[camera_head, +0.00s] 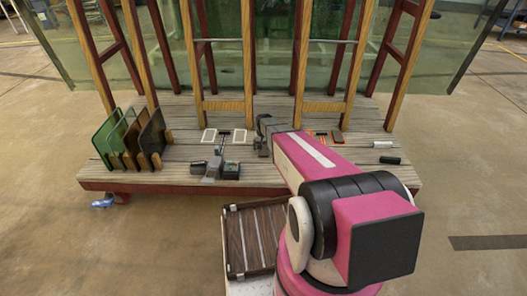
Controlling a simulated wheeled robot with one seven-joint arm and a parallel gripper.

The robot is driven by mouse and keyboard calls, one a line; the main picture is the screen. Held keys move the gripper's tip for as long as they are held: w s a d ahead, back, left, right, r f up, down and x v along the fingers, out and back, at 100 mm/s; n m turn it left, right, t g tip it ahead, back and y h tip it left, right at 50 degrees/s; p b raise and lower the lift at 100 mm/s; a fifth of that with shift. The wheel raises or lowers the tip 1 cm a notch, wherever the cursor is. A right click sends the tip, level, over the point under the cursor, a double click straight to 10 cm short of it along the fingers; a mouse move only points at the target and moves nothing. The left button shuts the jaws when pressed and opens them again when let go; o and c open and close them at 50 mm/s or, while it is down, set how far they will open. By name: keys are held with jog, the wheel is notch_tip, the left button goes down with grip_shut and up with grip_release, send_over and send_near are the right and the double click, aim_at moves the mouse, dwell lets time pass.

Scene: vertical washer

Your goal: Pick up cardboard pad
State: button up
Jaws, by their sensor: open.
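No thing in the head view is clearly a cardboard pad at this size. A small flat brown piece (337,136) lies on the wooden platform (190,182), right of my arm. Two small flat pieces with white edges, a left one (209,135) and a right one (240,136), lie left of my arm. My gripper (263,146) is at the far end of my pink arm, low over the platform and just right of the white-edged pieces. It is open, and no held thing shows. My arm hides part of the platform behind it.
A rack with green, brown and dark panels (127,138) stands at the platform's left. Grey and black tools (220,165) lie front centre. A black cylinder (390,160) and a pale one (383,144) lie at right. Wooden uprights (248,60) and glass stand behind.

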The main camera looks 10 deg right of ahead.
notch_tip(320, 180, down, 2)
jog(key=shift+f, duration=0.1)
jog(key=c, duration=1)
